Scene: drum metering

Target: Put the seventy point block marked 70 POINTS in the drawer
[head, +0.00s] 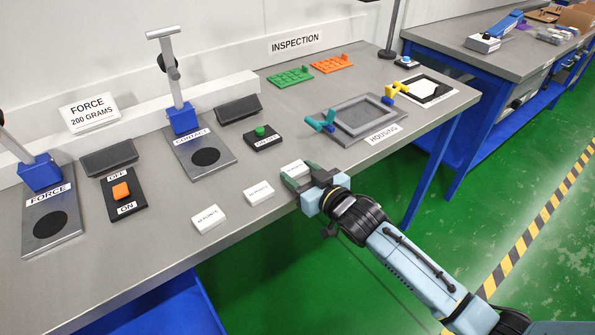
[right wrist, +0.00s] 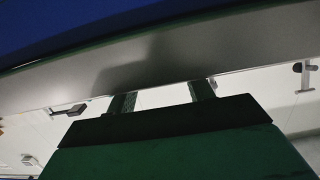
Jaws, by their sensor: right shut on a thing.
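My right gripper (head: 298,178) is at the front edge of the grey table, shut on a small white block (head: 295,169). The jaws cover part of this block and its print is too small to read. Two more white blocks lie flat to the left: a middle one (head: 258,192) and a left one (head: 208,219). Both carry print, of which I can make out POINTS on the left one but not a sure number. In the right wrist view the two dark green fingers (right wrist: 162,97) point at the table edge. I cannot make out a drawer for certain. My left gripper is out of view.
An orange ON/OFF switch (head: 121,191), a green button box (head: 262,136) and the CONTACT stand (head: 207,158) are behind the blocks. The grey housing tray (head: 352,137) is to the right. A blue surface (head: 165,312) shows under the table at lower left.

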